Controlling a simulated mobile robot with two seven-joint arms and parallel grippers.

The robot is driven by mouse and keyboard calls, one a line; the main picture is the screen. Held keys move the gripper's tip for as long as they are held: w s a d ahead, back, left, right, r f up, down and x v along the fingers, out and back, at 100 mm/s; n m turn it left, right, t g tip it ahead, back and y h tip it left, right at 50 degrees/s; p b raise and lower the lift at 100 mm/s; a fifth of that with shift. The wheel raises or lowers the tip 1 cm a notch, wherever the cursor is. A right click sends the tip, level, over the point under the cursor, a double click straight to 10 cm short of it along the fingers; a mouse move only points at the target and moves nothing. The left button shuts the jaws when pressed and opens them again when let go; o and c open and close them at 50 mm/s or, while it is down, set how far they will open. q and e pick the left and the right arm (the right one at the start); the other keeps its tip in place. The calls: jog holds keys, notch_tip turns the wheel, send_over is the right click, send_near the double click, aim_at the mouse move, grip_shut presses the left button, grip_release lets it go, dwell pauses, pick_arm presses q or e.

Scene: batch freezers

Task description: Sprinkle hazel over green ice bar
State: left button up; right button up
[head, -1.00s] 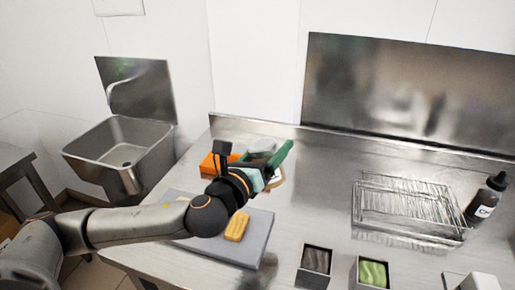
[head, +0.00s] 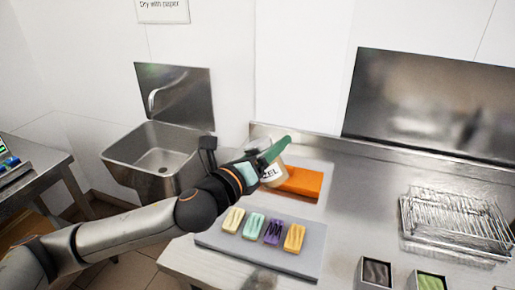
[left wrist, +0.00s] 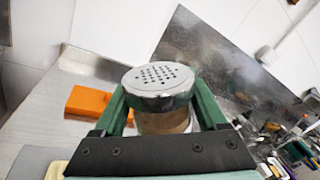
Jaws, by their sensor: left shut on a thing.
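My left gripper (head: 272,152), with green fingers, is shut on the hazel shaker (head: 273,175), a jar with a label of which "ZEL" shows. In the left wrist view its grey perforated lid (left wrist: 158,78) sits between the fingers (left wrist: 160,105). The shaker looks roughly upright, in front of an orange block; its base is partly hidden, so I cannot tell how far it is above the table. The green ice bar (head: 254,226), pale mint, lies on a grey board (head: 290,262) below and left of the shaker. My right gripper is out of view.
A cream bar (head: 233,220), a purple bar (head: 273,231) and an orange bar (head: 294,238) share the board. The orange block (head: 306,182) stands behind. A wire rack (head: 455,225) and open bins, one with green contents (head: 431,283), are at right. A sink (head: 160,150) is at left.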

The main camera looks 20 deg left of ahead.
pick_arm(q)
jog(key=shift+s+a+r, duration=0.15)
jog(key=shift+a, duration=0.2)
jog(key=shift+d+f+n, duration=0.1)
jog(key=shift+f+n, duration=0.6)
jog(key=shift+f, duration=0.05)
notch_tip(320, 180, down, 13)
jog(key=n+b, duration=0.4)
jog(key=n, duration=1.1)
jog(key=shift+d+f+n, duration=0.15)
jog(key=shift+d+n, duration=0.1)
jog(key=shift+n, duration=0.15)
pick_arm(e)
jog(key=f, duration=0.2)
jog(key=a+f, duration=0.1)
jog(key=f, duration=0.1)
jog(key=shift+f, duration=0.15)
pick_arm(q)
jog(key=shift+s, duration=0.1)
